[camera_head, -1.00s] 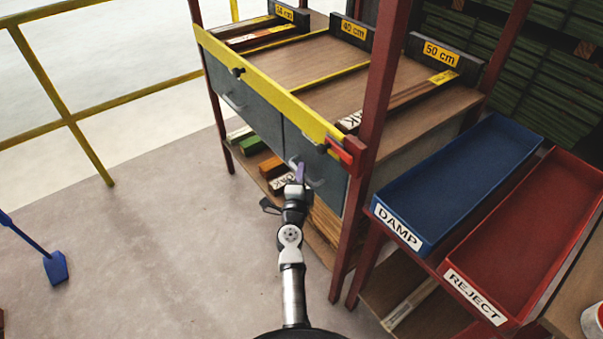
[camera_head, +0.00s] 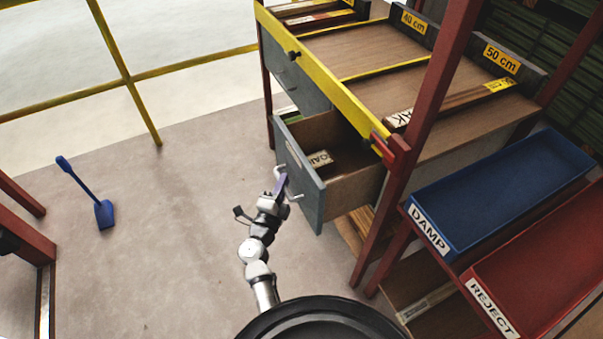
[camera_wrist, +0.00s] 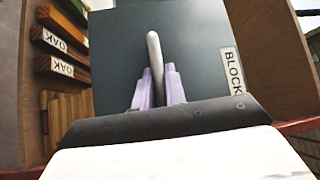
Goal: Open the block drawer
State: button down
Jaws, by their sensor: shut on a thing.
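The block drawer (camera_head: 304,177) is the right-hand grey drawer under the bench top, and it stands pulled out in the head view. A block with an OAK label (camera_head: 320,160) lies inside it. In the wrist view the grey drawer front (camera_wrist: 205,50) carries a BLOCK label (camera_wrist: 234,71). My gripper (camera_head: 281,184) is at the drawer front. In the wrist view its two purple fingers (camera_wrist: 158,88) are shut on the light bar handle (camera_wrist: 154,50), one on each side. The fingers hide the handle's lower part.
A second grey drawer (camera_head: 292,75) to the left is closed. A red post (camera_head: 416,130) stands right of the open drawer. Blue DAMP (camera_head: 500,195) and red REJECT (camera_head: 545,265) trays are further right. Floor (camera_head: 170,200) at left is clear except a blue tool (camera_head: 104,212).

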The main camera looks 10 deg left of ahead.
jog(key=shift+s+a, duration=0.85)
jog(key=shift+a, duration=0.3)
jog(key=c, duration=1.5)
grip_release()
jog(key=shift+o, duration=0.2)
